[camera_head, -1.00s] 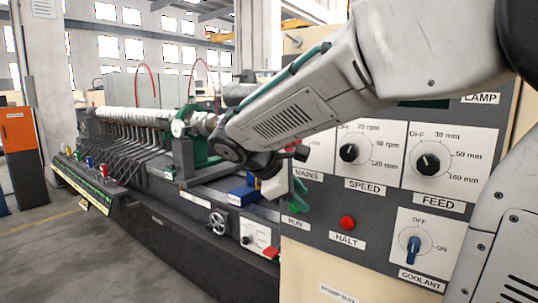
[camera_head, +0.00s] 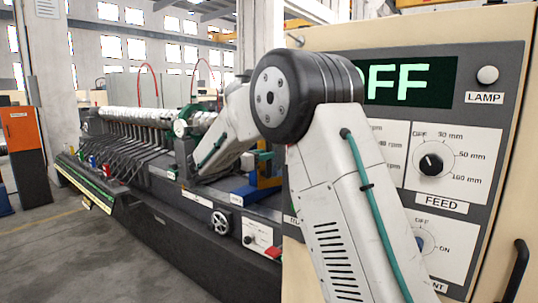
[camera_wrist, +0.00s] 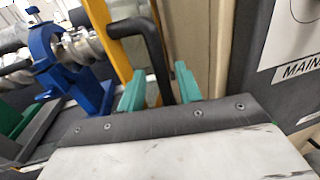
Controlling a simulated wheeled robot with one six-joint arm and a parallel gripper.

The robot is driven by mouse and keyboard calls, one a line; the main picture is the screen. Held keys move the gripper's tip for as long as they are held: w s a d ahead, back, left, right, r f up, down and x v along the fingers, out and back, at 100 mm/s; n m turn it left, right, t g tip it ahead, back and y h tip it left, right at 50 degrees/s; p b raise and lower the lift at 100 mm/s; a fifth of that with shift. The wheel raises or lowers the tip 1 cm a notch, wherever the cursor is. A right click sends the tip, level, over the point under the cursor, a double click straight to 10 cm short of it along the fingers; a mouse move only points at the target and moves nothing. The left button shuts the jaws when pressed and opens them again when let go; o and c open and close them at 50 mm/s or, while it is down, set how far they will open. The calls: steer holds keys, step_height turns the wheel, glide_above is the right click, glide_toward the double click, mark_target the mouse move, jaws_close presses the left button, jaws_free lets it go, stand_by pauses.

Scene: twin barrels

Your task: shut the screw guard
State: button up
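In the wrist view a yellow upright (camera_wrist: 131,45), which looks like part of the screw guard, carries a bent black handle (camera_wrist: 154,50). My gripper (camera_wrist: 160,88) has its two teal fingers apart. The lower handle bar shows between them, and I cannot tell whether either finger touches it. My gripper is not clearly visible there, and my arm hides most of the guard area. I cannot tell the guard's position.
A blue ring support (camera_wrist: 45,60) holds a metal screw (camera_wrist: 85,48) at the left of the wrist view. The control panel (camera_head: 400,25) stands close on the right. Its display (camera_head: 412,80) shows "FF", partly covered by my elbow. A handwheel (camera_head: 221,222) sits on the machine front.

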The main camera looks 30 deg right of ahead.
mark_target(269, 174)
steer(key=shift+w+d, duration=0.2)
steer(key=shift+d, duration=1.3)
jaws_close()
